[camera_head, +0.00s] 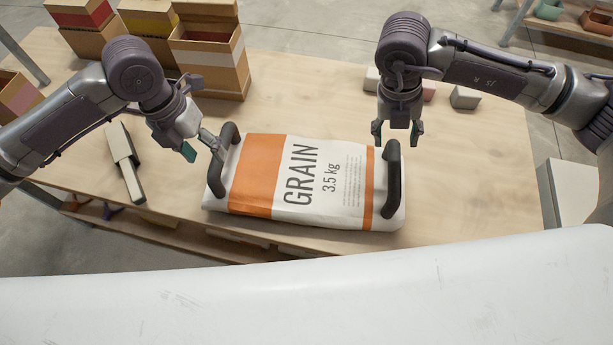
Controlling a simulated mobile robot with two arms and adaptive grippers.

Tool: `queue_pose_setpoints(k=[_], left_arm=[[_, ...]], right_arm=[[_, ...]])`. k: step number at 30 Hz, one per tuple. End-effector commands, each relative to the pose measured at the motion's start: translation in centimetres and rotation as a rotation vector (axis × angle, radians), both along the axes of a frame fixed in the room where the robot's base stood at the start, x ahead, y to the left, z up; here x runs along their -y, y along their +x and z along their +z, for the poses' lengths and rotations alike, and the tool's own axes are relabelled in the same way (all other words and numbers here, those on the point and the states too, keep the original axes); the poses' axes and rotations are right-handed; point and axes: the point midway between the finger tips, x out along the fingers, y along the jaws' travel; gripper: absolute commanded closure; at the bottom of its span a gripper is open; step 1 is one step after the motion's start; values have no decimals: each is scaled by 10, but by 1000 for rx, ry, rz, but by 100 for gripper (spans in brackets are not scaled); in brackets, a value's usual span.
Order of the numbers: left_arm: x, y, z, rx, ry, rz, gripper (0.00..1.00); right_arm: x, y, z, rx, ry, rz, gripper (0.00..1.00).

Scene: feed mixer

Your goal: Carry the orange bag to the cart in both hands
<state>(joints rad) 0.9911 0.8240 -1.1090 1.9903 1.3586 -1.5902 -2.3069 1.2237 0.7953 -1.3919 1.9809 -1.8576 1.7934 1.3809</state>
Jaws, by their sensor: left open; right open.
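The orange bag (260,172), white with orange bands and the print "GRAIN 3.5 kg", lies flat on the wooden table (470,180). It has a dark handle at each end, a left handle (223,160) and a right handle (391,180). My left gripper (201,147) is open just up and left of the left handle, one finger close to it; I cannot tell if they touch. My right gripper (397,132) is open and points down above the top end of the right handle, with no grip on it. I cannot make out a cart for certain.
Several cardboard boxes (212,60) with coloured contents stand at the back left. A grey-white tool-like object (124,160) lies left of the bag. Small pale blocks (465,97) sit behind my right gripper. The table right of the bag is clear.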

Motion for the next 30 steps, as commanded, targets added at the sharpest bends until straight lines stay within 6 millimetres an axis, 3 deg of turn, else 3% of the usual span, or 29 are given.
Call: queue_pose_setpoints(k=[3, 9, 23, 30], left_arm=[[5, -2, -23, -3, 0, 0, 42], [9, -2, -47, -2, 0, 0, 42], [11, -2, -57, 0, 0, 0, 42], [11, -2, -57, 1, 0, 0, 82]], right_arm=[[4, -1, -22, -3, 0, -1, 42], [9, -2, -47, -2, 0, -1, 42], [11, -2, -57, 0, 1, 0, 42], [11, -2, -57, 0, 1, 0, 82]])
